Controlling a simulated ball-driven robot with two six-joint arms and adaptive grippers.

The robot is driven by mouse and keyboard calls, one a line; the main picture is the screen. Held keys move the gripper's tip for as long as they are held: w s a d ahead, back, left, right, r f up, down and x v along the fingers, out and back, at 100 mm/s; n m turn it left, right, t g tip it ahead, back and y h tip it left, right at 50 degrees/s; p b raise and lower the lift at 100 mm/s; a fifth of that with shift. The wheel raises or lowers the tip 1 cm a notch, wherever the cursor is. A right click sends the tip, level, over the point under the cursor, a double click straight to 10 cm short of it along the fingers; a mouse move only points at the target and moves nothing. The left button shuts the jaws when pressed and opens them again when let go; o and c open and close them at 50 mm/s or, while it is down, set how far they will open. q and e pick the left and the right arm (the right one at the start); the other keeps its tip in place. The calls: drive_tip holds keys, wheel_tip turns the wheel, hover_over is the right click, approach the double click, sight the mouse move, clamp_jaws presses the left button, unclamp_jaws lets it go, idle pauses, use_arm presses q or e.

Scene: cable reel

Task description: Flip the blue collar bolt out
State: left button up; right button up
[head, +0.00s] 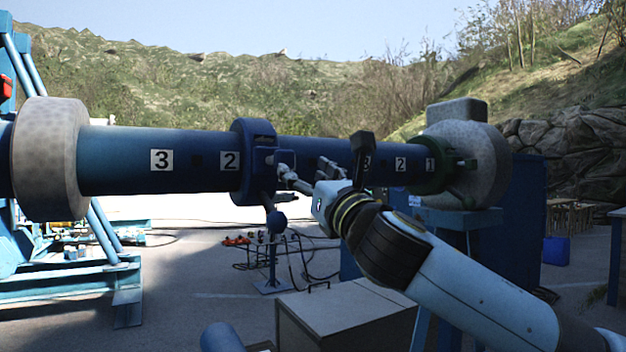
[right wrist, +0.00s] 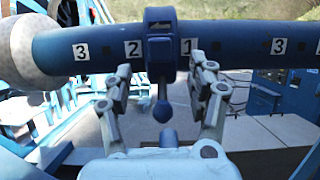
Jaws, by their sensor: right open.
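The blue collar (head: 253,160) sits around the dark blue shaft beside the number 2 label; it also shows in the right wrist view (right wrist: 161,45). Its bolt (head: 275,220), a short stem with a round knob, hangs down below the collar. In the right wrist view the bolt's knob (right wrist: 162,112) lies between the finger lines. My right gripper (head: 305,172) is open, with its fingers pointing at the collar; its fingertips (right wrist: 161,75) appear either side of the bolt stem. I see no contact, and the depth gap is hard to judge. My left gripper is not in view.
The shaft (head: 205,160) runs between a round grey flange (head: 48,158) and a grey housing (head: 480,150) with a green collar (head: 436,172). A grey box (head: 345,312) stands below. Cables and a small stand lie on the ground behind.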

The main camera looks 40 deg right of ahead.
drive_tip(key=v, duration=0.2)
drive_tip(key=shift+s+a+f, duration=0.1)
drive_tip(key=shift+s+f, duration=0.05)
drive_tip(key=shift+s, duration=0.15)
idle(0.3)
